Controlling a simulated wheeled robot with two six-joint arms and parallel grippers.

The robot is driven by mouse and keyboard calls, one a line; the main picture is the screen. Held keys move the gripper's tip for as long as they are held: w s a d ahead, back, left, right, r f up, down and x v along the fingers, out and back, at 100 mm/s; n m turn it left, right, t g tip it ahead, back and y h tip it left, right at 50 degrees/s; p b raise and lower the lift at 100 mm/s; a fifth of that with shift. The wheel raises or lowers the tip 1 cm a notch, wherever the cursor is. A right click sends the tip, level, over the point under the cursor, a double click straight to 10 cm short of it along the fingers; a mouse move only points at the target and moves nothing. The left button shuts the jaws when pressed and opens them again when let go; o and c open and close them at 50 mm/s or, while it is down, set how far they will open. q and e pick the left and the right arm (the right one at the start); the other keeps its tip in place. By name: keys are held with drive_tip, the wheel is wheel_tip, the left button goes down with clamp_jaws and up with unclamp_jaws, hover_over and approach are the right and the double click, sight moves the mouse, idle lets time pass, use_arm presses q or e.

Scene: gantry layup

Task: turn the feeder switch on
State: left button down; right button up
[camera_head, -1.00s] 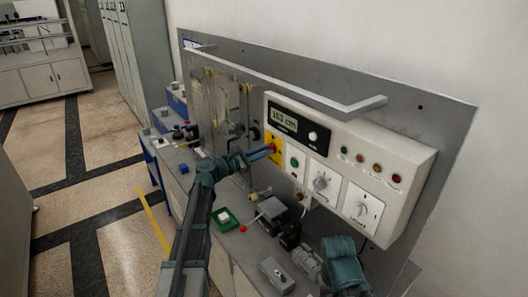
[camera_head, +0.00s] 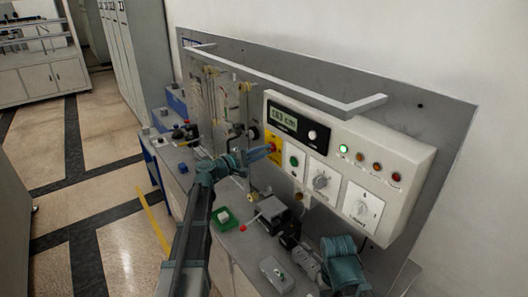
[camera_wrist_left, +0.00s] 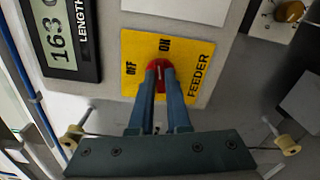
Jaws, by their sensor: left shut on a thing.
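The feeder switch (camera_wrist_left: 159,73) is a red knob on a yellow plate (camera_wrist_left: 196,60) with OFF, ON and FEEDER printed in black. The plate also shows in the head view (camera_head: 277,156), on the left part of the control panel. My left gripper (camera_wrist_left: 160,74) is shut on the red knob, one blue finger on each side. The knob lies roughly in line with the fingers, its far end towards the ON mark. The fingers hide part of it. In the head view my left gripper (camera_head: 270,150) reaches the plate from the left. My right gripper's fingers do not show.
The white panel (camera_head: 418,160) carries a length display (camera_head: 285,117), dials and a row of lamps; the green lamp (camera_head: 344,149) is lit. A grey rail (camera_head: 300,85) runs above it. The bench below holds a green tray (camera_head: 232,222) and a small grey box (camera_head: 276,274).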

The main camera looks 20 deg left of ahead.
use_arm(q)
drive_tip(key=shift+f+m, duration=0.1)
drive_tip(key=shift+m, duration=1.2)
drive_tip(key=c, duration=0.9)
unclamp_jaws()
drive_tip(key=v, duration=1.4)
drive_tip(key=shift+d, duration=0.15)
